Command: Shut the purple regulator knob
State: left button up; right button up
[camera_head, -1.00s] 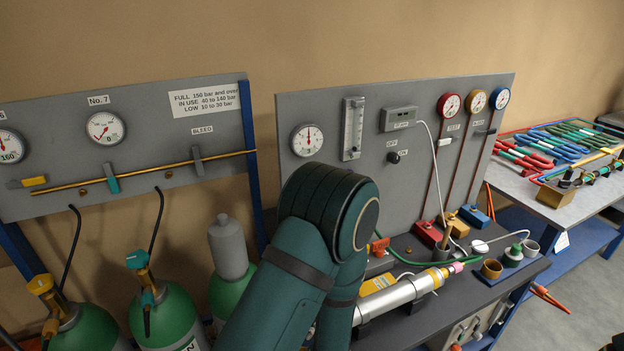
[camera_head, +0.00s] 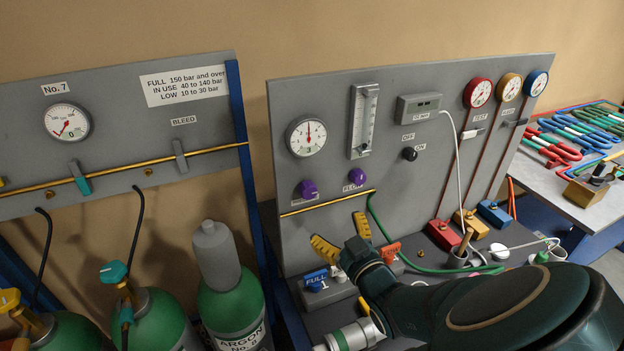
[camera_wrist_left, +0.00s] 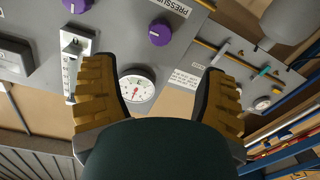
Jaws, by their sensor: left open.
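The purple regulator knob (camera_head: 307,189) is on the grey panel, below a white pressure gauge (camera_head: 306,137) and left of a second purple knob (camera_head: 356,176) marked FLOW. My left gripper (camera_head: 339,230) is open and empty, with yellow ribbed fingers spread below the two knobs and apart from them. In the left wrist view, upside down, the regulator knob (camera_wrist_left: 160,32) sits beyond the gap between the fingertips (camera_wrist_left: 157,68), by a PRESSURE label. The flow knob (camera_wrist_left: 76,4) is cut off at the top edge. My right gripper is not in view.
A brass rail (camera_head: 328,203) runs below the knobs, with a green hose (camera_head: 385,235) at its right end. A blue block marked FULL (camera_head: 316,281) and an orange valve handle (camera_head: 389,251) are near my fingers. Green cylinders (camera_head: 232,307) stand at left.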

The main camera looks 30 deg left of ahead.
aim_at(311, 195)
pick_arm(q)
jog(key=x, duration=1.3)
jog(key=shift+w+a, duration=0.25)
jog(key=shift+a, duration=0.05)
jog(key=c, duration=1.2)
